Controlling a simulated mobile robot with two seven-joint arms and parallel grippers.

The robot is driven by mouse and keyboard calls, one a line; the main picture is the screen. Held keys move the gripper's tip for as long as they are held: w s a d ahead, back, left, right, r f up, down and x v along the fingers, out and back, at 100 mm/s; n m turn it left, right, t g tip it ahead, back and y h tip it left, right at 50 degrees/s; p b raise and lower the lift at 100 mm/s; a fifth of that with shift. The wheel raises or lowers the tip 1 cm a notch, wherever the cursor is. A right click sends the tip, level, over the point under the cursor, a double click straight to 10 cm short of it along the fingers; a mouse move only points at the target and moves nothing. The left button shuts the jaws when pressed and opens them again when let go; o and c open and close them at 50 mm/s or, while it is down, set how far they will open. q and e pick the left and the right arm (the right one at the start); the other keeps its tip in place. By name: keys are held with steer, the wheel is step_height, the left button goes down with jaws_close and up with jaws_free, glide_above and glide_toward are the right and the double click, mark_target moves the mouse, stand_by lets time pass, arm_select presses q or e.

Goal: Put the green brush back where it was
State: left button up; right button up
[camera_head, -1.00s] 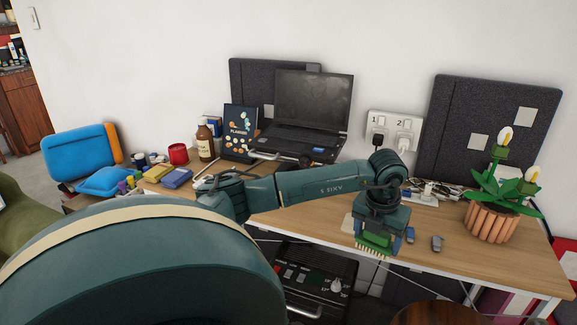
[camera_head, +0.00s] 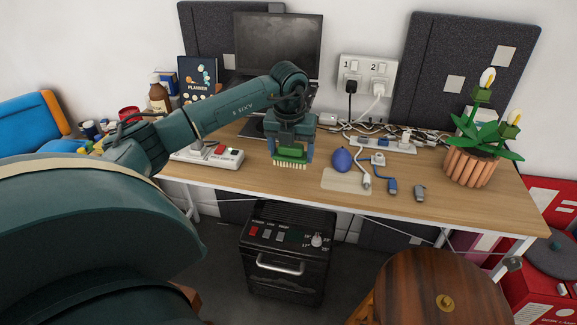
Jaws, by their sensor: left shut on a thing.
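The green brush (camera_head: 291,160) is held in my left gripper (camera_head: 292,150), bristles pointing down. The gripper is shut on it, and its fingers cover the brush's sides. The brush is over the front part of the wooden desk (camera_head: 450,205), left of a blue bulb-shaped item (camera_head: 342,160). I cannot tell whether the bristles touch the desk top. My right gripper is not in view.
A beige mat (camera_head: 345,182), cables and small blue-grey plugs (camera_head: 391,187) lie right of the brush. A power strip (camera_head: 207,157) is left of it. A potted plant (camera_head: 473,165) stands at the right. A black heater (camera_head: 285,250) and a round wooden stool (camera_head: 440,285) are below.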

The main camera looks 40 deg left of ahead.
mark_target(291, 178)
arm_select(q)
steer(key=shift+f, duration=2.45)
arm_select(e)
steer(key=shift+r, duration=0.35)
arm_select(q)
steer(key=shift+f+b, duration=0.15)
steer(key=shift+b, duration=0.15)
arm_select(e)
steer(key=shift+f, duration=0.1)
arm_select(q)
steer(key=o, duration=1)
steer(key=shift+o, duration=0.2)
